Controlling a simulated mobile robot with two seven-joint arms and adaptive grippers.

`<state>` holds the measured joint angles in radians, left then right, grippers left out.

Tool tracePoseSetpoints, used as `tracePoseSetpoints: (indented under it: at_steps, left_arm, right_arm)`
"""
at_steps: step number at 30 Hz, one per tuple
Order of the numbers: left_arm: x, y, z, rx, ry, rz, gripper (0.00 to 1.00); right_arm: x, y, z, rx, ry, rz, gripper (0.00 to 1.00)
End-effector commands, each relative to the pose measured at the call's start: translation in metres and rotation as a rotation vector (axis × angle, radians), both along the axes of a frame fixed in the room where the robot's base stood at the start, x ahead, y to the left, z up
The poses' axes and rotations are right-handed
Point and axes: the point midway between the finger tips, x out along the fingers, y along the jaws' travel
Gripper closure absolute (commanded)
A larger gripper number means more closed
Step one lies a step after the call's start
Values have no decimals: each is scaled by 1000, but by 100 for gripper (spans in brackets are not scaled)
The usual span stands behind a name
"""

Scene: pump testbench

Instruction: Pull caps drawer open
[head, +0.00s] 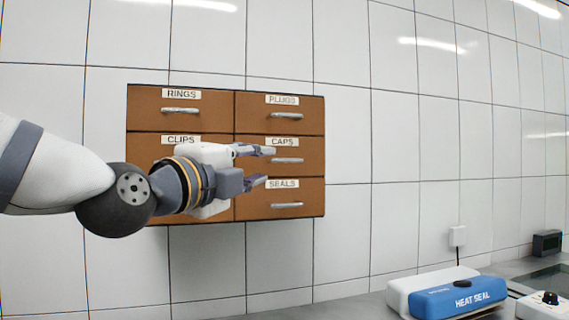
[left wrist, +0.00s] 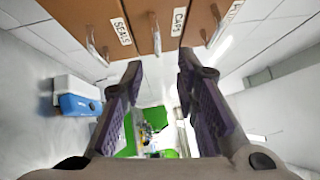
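The caps drawer (head: 308,148) is in the right column of a brown wall cabinet, in the middle row, and looks shut. Its silver bar handle (head: 288,161) shows in the head view, and also in the left wrist view (left wrist: 156,36). My left gripper (head: 267,166) is open and empty in front of the cabinet, its fingers pointing at the caps handle. In the left wrist view the handle lies ahead of the gap between the two fingertips (left wrist: 160,66), with no visible contact. My right gripper is not in view.
The plugs drawer (head: 312,118) is above and the seals drawer (head: 312,194) below, each with a handle. The rings drawer (head: 150,117) is at upper left. My left arm hides much of the clips drawer. A blue heat sealer (head: 450,299) stands on the counter at lower right.

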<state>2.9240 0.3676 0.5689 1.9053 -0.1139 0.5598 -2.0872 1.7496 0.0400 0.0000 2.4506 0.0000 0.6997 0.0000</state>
Motion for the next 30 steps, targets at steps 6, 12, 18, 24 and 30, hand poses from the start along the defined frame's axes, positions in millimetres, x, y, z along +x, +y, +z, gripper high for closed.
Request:
tracePoseSetpoints:
  at_steps: [6,12,18,24,30]
  left_arm:
    - [52,-26,2,-5,8,1,72]
    - [85,-44,8,-2,7,1,72]
    - [95,-49,10,-3,6,0,72]
    - [95,-49,10,-2,7,0,72]
    - [95,-49,10,-2,7,0,100]
  right_arm:
    - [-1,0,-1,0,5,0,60]
    - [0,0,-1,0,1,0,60]
    - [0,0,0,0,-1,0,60]
    - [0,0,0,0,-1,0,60]
    - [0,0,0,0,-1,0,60]
